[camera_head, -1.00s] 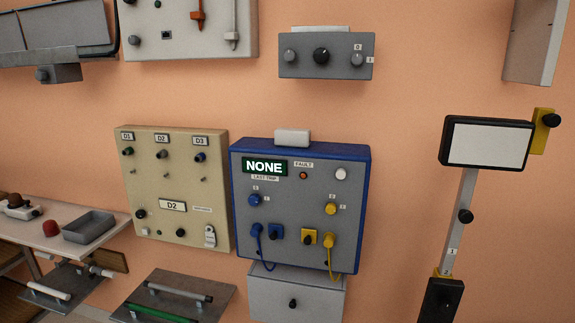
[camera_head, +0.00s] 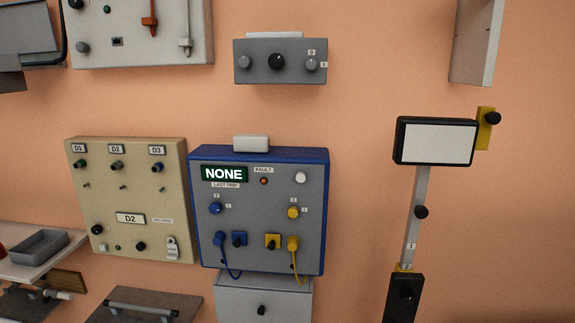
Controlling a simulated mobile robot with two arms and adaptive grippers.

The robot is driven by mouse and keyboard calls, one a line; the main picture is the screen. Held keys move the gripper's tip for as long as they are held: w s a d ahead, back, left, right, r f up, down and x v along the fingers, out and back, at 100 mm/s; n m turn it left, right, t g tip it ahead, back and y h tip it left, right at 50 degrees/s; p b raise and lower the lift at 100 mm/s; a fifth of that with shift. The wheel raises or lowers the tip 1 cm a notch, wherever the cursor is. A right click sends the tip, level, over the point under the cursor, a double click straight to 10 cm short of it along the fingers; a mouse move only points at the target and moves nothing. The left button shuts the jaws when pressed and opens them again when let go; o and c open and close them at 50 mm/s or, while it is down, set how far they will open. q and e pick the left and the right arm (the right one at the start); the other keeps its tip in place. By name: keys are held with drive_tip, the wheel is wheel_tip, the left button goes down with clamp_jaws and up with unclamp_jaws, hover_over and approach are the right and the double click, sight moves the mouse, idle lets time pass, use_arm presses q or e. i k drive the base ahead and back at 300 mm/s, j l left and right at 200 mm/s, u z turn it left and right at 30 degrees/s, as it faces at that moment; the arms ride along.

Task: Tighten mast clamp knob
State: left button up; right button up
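The mast (camera_head: 416,207) is a grey upright bar at the right of the head view, in front of the wall. A second black knob (camera_head: 493,118) is on a yellow bracket (camera_head: 483,135) at the top right. A black block (camera_head: 403,299) with a dark knob is at the mast's foot, with a bit of yellow above it. A white-faced panel with a black frame (camera_head: 436,142) tops the mast. I cannot tell which knob is the mast clamp knob, or whether any is tight. Neither gripper is in view.
A blue box (camera_head: 322,220) with a NONE display and a beige panel (camera_head: 130,190) are on the wall to the left. A grey knob box (camera_head: 280,72) is above, a grey drawer box (camera_head: 235,292) below. A shelf (camera_head: 63,248) is far left.

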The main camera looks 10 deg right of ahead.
sight(408, 299)
drive_tip(key=l+z, duration=0.15)
drive_tip(key=z, duration=0.3)
drive_tip(key=i+z, duration=0.15)
drive_tip(key=z, duration=0.35)
drive_tip(key=l, duration=0.05)
